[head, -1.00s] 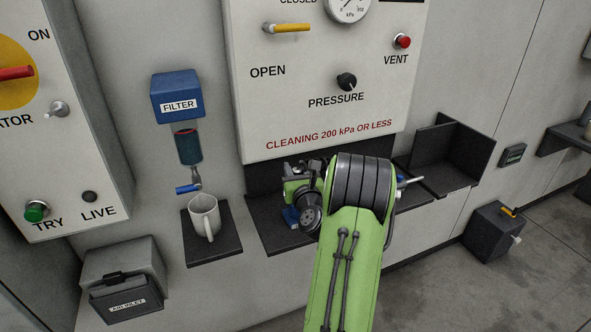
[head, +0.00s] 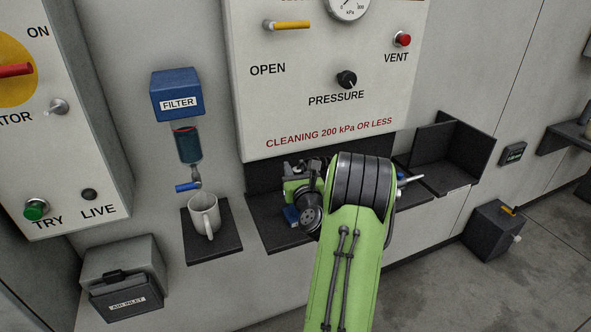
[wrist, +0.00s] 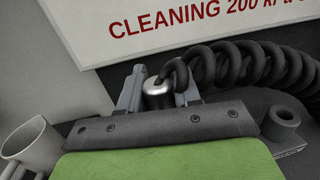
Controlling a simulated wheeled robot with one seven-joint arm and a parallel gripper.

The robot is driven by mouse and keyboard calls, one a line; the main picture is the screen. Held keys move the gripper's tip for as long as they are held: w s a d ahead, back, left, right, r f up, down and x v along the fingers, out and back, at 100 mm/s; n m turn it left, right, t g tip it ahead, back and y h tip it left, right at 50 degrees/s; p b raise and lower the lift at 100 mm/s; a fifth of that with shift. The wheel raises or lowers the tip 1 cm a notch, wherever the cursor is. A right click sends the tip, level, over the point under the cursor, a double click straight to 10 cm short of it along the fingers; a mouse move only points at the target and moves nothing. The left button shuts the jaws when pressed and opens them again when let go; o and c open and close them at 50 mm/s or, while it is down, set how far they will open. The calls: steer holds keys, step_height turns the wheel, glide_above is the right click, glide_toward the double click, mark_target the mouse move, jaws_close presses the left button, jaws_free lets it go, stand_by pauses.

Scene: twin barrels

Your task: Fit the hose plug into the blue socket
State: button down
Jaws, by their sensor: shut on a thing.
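The hose plug (wrist: 157,92) is a silver metal cylinder with a black coiled hose (wrist: 235,65) leading off its top to the right in the wrist view. My gripper (wrist: 158,98) is shut on the plug, one finger on each side. In the head view my green arm hides most of the gripper and the plug. No blue socket shows in the wrist view, and the plug's lower end is hidden.
A white mug (head: 204,214) stands on a small shelf left of my arm, below the filter (head: 178,95). The control panel (head: 320,110) rises behind my gripper. A dark open tray (head: 452,160) is at the right. A dark ring-topped post (wrist: 283,117) stands right of my gripper.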

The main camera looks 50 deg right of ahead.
steer(key=shift+f+b, duration=1.85)
steer(key=shift+f, duration=0.4)
steer(key=c, duration=0.7)
jaws_free()
